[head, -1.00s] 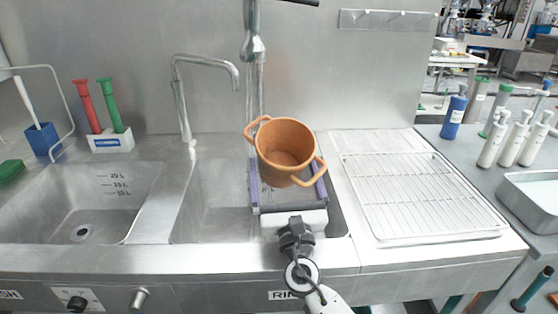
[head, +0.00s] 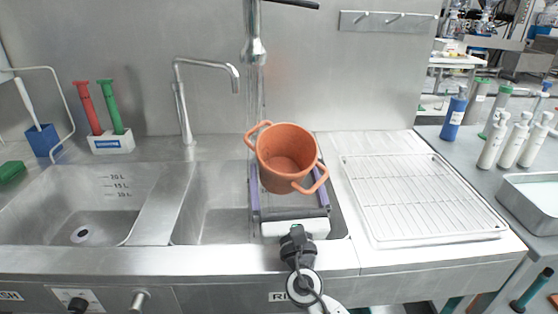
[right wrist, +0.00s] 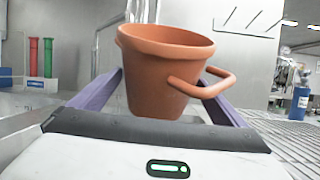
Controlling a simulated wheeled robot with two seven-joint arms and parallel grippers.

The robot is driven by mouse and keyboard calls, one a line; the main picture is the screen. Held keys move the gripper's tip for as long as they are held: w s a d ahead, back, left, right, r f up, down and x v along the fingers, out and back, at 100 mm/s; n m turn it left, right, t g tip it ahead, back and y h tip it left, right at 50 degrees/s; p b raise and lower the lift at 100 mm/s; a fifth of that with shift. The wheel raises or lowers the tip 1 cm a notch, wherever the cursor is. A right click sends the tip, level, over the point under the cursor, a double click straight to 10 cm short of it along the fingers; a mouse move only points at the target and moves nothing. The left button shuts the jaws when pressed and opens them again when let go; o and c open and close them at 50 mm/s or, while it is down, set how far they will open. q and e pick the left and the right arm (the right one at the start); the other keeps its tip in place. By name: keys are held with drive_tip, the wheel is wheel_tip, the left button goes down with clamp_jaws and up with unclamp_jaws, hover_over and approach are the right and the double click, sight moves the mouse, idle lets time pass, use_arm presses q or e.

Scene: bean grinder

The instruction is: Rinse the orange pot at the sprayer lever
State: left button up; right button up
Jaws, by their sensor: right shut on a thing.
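The orange pot (head: 286,160), with two side handles, is held upright over the right sink basin, its open mouth showing in the head view. My right gripper (head: 287,172) is shut on the pot, with a purple finger on each side. The right wrist view shows the pot (right wrist: 162,80) between the fingers, one handle pointing right. The spray head (head: 254,50) hangs behind and left of the pot, and faint vertical streaks show below it. The sprayer lever (head: 295,4) sticks out to the right at the top edge. My left gripper is not in view.
A curved faucet (head: 183,95) stands left of the pot, between the basins. The left basin (head: 85,205) is empty. A wire drying rack (head: 420,195) lies clear on the right. Red and green brushes (head: 100,105) stand at the back left. Several bottles (head: 505,135) stand far right.

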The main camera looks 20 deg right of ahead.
sight(321, 183)
drive_tip(key=s+d, duration=0.3)
drive_tip(key=s, duration=0.2)
drive_tip(key=shift+s+d+r+p, duration=0.15)
drive_tip(key=shift+s+d+p, duration=0.2)
drive_tip(key=shift+s+p, duration=0.1)
idle(1.2)
drive_tip(key=shift+s+d+r+p, duration=0.3)
drive_tip(key=shift+s+r+p, duration=0.15)
drive_tip(key=shift+r+p, duration=0.05)
drive_tip(key=shift+s+d+r+p, duration=0.3)
drive_tip(key=shift+s+r+p, duration=0.1)
drive_tip(key=shift+r+p, duration=0.1)
drive_tip(key=shift+s+d+r+p, duration=0.4)
drive_tip(key=shift+s+r, duration=0.1)
drive_tip(key=shift+s, duration=0.1)
drive_tip(key=shift+s+d+r+p, duration=0.4)
drive_tip(key=shift+s+r, duration=0.1)
drive_tip(key=shift+s, duration=0.1)
